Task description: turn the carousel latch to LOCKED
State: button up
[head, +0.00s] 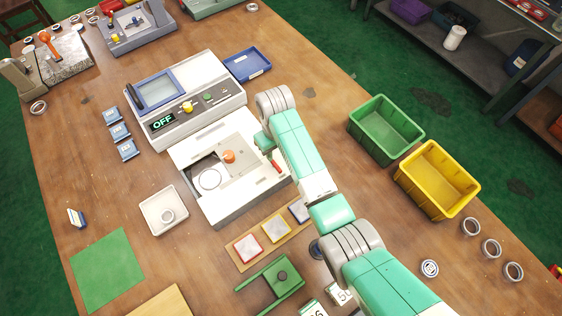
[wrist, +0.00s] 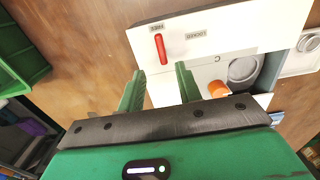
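The carousel latch is a red lever on the white carousel housing; it shows in the wrist view (wrist: 161,49) and, partly beside my arm, in the head view (head: 276,165). Its far end points at a small label (wrist: 157,28), probably FREE; a second label (wrist: 195,35), probably LOCKED, lies to the right. My gripper (wrist: 159,68) is open and empty, its two green fingers apart, with the lever beyond and between them in the picture. I see no contact. In the head view my gripper (head: 263,141) is over the housing's right side (head: 238,207).
An orange knob (head: 229,156) stands on the housing beside an opening with a ring (head: 209,179). A grey machine (head: 185,100) reading OFF adjoins behind. A blue tray (head: 247,65), green bin (head: 386,130) and yellow bin (head: 437,179) stand around. A white tray (head: 164,211) holds a ring.

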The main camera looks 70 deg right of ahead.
aim_at(276, 165)
jog(key=shift+f, duration=0.3)
notch_tip(276, 165, down, 7)
jog(key=shift+a+f+b, duration=0.1)
jog(key=shift+b, duration=0.5)
grip_shut()
